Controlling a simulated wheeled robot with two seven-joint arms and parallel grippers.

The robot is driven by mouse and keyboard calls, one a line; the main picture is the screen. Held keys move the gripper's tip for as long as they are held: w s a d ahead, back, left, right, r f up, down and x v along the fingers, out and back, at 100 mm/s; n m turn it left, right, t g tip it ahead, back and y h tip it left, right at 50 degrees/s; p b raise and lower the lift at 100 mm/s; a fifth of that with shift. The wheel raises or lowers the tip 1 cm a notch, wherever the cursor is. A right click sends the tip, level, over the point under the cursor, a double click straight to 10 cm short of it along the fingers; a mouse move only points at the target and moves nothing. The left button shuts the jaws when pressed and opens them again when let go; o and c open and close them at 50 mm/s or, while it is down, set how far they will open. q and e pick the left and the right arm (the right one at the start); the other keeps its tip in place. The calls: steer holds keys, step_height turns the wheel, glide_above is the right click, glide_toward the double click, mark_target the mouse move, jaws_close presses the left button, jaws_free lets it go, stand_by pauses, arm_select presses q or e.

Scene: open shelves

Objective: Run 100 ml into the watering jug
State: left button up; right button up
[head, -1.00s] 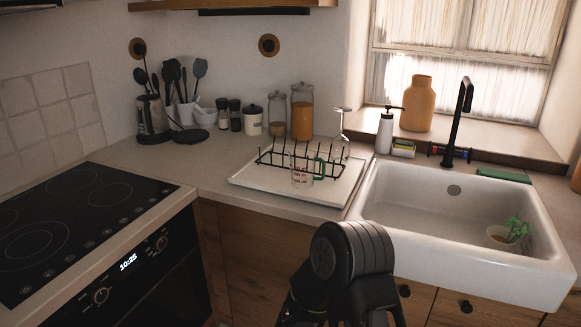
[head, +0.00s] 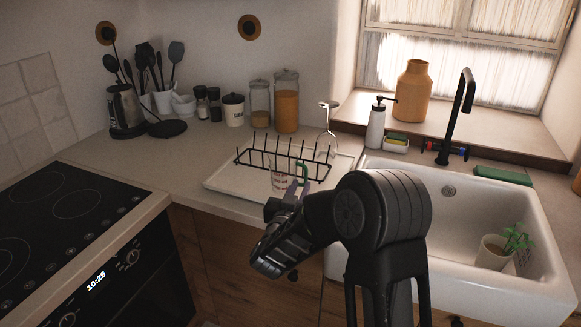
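My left gripper is out of view.
A potted plant (head: 493,252) stands in the sink at the right. A stemmed glass (head: 328,130) is upside down at the rack's right end. A soap bottle (head: 375,127) and orange vase (head: 412,92) stand behind. The hob (head: 70,215) is at left.

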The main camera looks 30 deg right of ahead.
mark_target(305, 175)
steer(key=shift+a, duration=0.1)
steer(key=shift+p+x, duration=0.3)
steer(key=shift+x, duration=1)
steer(key=p+x, duration=0.1)
steer(key=x, duration=0.3)
steer(key=shift+w+d+f+p, duration=0.1)
steer(key=shift+w+d+p, duration=0.1)
steer(key=shift+d+p, duration=0.2)
steer(key=shift+w+d, duration=0.1)
steer(key=shift+w, duration=0.1)
